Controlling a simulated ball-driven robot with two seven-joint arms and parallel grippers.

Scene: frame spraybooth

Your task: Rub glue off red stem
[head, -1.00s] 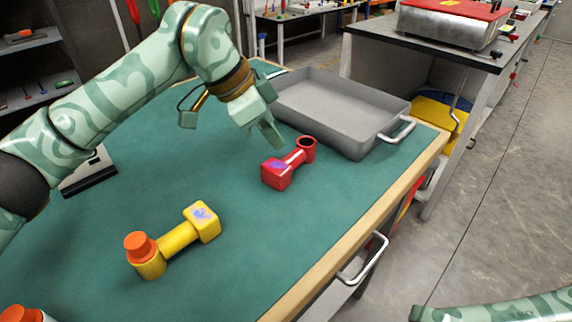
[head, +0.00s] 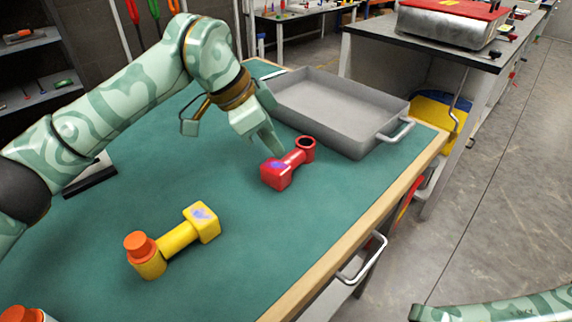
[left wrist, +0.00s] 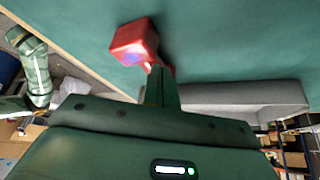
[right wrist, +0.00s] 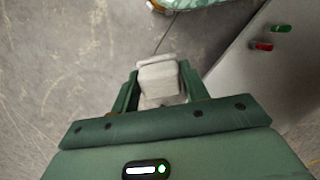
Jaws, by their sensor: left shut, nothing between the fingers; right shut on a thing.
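The red stem (head: 277,173) lies on the green bench top, with a blue-purple glue patch (head: 277,164) on top of its block end. Its other end is a round open socket (head: 306,143). My left gripper (head: 276,153) is shut and empty, with its fingertips just behind the red stem near its neck; I cannot tell if they touch. In the left wrist view the stem's block (left wrist: 133,42) shows just beyond the fingers. My right gripper (right wrist: 158,90) is shut on a pale grey block (right wrist: 158,78), away from the bench, over the floor.
A yellow stem (head: 178,238) with an orange cap (head: 139,244) and a similar patch lies at the front left. A grey tray (head: 340,100) stands behind the red stem. The bench has a wooden edge (head: 330,262) and a metal handle (head: 364,260) on its right side.

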